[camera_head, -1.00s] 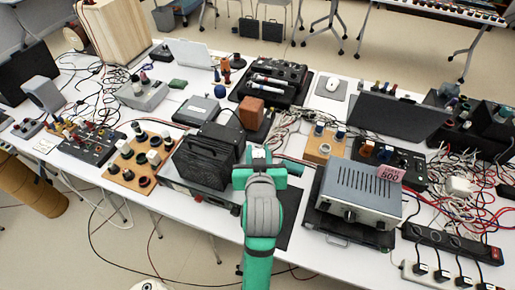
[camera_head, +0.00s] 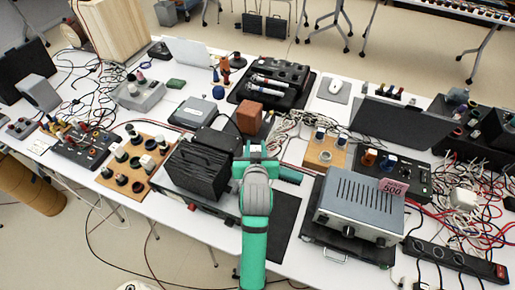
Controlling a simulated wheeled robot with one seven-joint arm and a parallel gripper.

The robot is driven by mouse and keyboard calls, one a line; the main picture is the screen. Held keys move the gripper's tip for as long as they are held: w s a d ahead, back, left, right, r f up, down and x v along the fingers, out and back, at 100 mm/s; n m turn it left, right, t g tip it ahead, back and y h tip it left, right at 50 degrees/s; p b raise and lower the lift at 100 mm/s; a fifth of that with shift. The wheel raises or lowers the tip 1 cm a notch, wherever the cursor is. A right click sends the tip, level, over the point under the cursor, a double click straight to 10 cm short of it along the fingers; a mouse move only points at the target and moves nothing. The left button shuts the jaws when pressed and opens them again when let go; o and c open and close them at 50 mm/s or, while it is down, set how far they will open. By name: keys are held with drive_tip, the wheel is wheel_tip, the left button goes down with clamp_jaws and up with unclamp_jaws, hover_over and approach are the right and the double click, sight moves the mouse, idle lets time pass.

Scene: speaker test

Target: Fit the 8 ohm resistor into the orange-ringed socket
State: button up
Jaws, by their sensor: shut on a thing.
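My gripper (camera_head: 262,152) is above the middle of the table, just right of a black finned box (camera_head: 197,172). Its jaws are shut on a small pale thing (camera_head: 254,148), mostly hidden by the teal fingers and grey wrist; I cannot read any marking on it. A black panel (camera_head: 415,183) to the right carries an orange-brown round piece (camera_head: 370,157) and a blue one beside it. I cannot tell whether the orange-brown piece is the orange-ringed socket. The gripper is well left of this panel and apart from it.
A grey metal amplifier (camera_head: 360,205) with a pink "500" tag stands between my arm and the right side. A wooden board with several dark cylinders (camera_head: 134,165) lies left. Cables crowd the right.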

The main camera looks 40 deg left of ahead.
drive_tip(key=shift+w+a+f, duration=0.15)
drive_tip(key=shift+a+f, duration=0.15)
drive_tip(key=shift+f, duration=0.2)
drive_tip(key=shift+w+a+f, duration=0.1)
drive_tip(key=shift+f, duration=0.85)
drive_tip(key=shift+w+a+f, duration=0.1)
drive_tip(key=shift+f, duration=0.8)
drive_tip(key=shift+f, duration=0.25)
drive_tip(key=o, duration=1.1)
drive_tip(key=shift+r, duration=0.35)
drive_tip(key=v, duration=1.2)
drive_tip(key=shift+d+f, duration=0.1)
drive_tip(key=shift+f, duration=0.1)
